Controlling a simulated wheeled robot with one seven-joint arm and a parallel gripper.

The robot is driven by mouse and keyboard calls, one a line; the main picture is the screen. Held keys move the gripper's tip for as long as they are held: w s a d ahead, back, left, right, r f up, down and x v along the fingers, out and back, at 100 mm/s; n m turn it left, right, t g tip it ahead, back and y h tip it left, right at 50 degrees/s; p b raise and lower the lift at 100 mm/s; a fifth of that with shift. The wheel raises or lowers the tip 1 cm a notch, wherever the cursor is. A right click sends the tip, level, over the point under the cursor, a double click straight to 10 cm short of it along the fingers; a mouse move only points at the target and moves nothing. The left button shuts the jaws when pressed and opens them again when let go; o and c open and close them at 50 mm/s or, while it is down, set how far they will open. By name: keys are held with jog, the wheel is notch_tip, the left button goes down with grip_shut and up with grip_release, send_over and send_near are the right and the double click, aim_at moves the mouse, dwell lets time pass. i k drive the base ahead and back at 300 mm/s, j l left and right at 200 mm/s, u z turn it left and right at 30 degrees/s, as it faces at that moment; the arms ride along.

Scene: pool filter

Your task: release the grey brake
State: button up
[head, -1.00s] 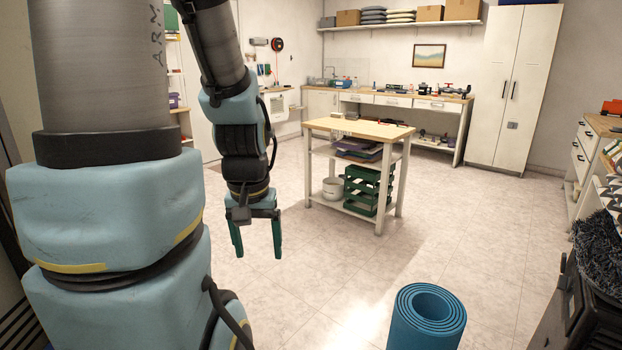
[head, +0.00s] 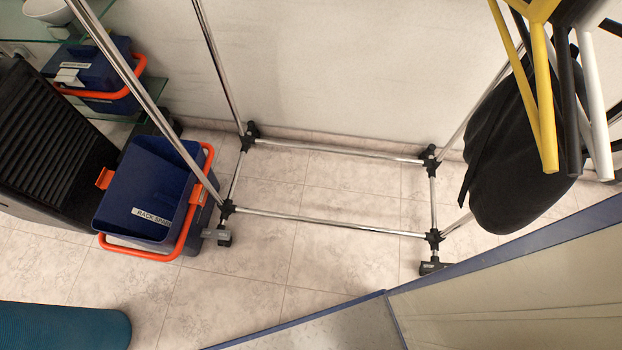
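A chrome wheeled rack stands by the wall, its lower frame (head: 325,224) joined by black corner pieces. At its near left corner is a caster with a grey brake pedal (head: 216,234). At its near right corner is a darker caster with a flat pedal (head: 434,267). Both pedals are small, and I cannot tell whether either is pressed down. The far corners' casters are not clearly visible. My gripper is not in view now.
A blue bucket (head: 150,190) with an orange handle stands against the rack's left side. A black bag (head: 515,150) and yellow, black and white hangers (head: 545,90) are at right. A blue-edged panel (head: 510,290) fills the lower right. A blue mat (head: 65,325) is lower left.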

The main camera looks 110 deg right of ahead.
aim_at(206, 233)
jog(key=z, duration=0.5)
jog(key=j+z, duration=0.1)
jog(key=z, duration=0.85)
jog(key=j+z, duration=0.1)
jog(key=z, duration=0.85)
jog(key=k+z, duration=0.1)
jog(key=z, duration=0.9)
jog(key=k+z, duration=0.1)
jog(key=z, duration=0.35)
jog(key=u, duration=1.55)
jog(key=i+j, duration=0.2)
jog(key=j, duration=0.2)
jog(key=i+j, duration=0.2)
jog(key=j, duration=0.2)
